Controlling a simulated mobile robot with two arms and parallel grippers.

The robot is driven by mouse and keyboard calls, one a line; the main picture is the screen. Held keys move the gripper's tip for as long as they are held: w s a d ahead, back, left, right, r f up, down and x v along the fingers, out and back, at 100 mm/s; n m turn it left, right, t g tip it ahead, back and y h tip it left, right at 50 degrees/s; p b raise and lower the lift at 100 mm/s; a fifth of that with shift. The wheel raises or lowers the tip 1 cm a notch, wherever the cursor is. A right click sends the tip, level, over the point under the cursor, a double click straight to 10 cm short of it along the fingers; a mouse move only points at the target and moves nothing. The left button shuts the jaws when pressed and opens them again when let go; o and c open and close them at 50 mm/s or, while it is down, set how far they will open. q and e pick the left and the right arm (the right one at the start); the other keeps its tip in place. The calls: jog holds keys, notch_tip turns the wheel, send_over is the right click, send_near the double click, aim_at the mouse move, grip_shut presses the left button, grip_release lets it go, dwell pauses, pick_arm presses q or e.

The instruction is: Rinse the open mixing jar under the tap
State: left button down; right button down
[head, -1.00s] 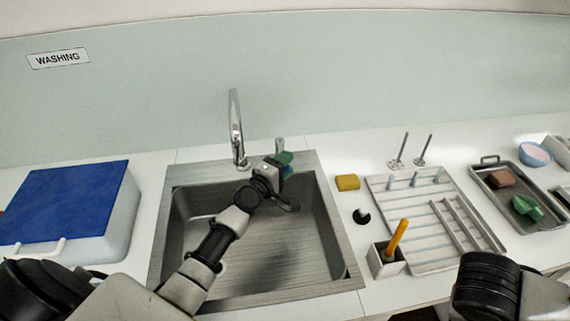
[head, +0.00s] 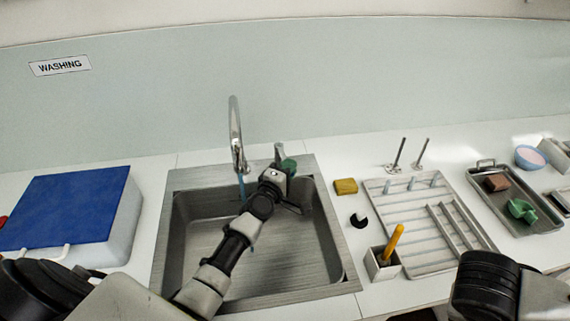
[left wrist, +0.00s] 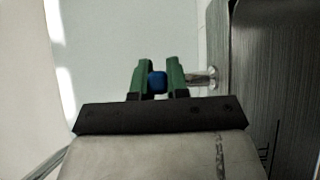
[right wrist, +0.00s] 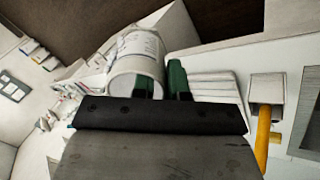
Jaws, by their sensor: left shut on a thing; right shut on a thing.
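The tap (head: 236,135) stands behind the sink (head: 180,235), with a thin bluish stream of water (head: 242,188) falling from its spout. My left gripper (head: 286,168) is at the small tap lever (head: 279,150), right of the spout. In the left wrist view its green fingers (left wrist: 157,82) are shut on the blue-ended lever (left wrist: 157,83). In the right wrist view, my right gripper (right wrist: 162,82) is shut on the rim of a white, printed mixing jar (right wrist: 138,62). One finger is inside its mouth. The jar is outside the head view.
A blue-lidded box (head: 70,210) stands left of the sink. To the right are a yellow sponge (head: 345,186), a black stopper (head: 358,220), a holder (head: 383,265) with an orange-handled tool, a drying rack (head: 415,260) and a metal tray (head: 540,222). The sink basin is empty.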

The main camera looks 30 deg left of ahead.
pick_arm(q)
jog(key=shift+w+d+n+y, duration=0.25)
jog(key=shift+n+y, duration=0.15)
jog(key=shift+y, duration=0.3)
jog(key=c, duration=1.1)
grip_release()
jog(key=shift+s, duration=0.15)
jog(key=s, duration=1.1)
jog(key=shift+s+d, duration=0.25)
jog(key=shift+s, duration=0.15)
jog(key=shift+f, duration=0.1)
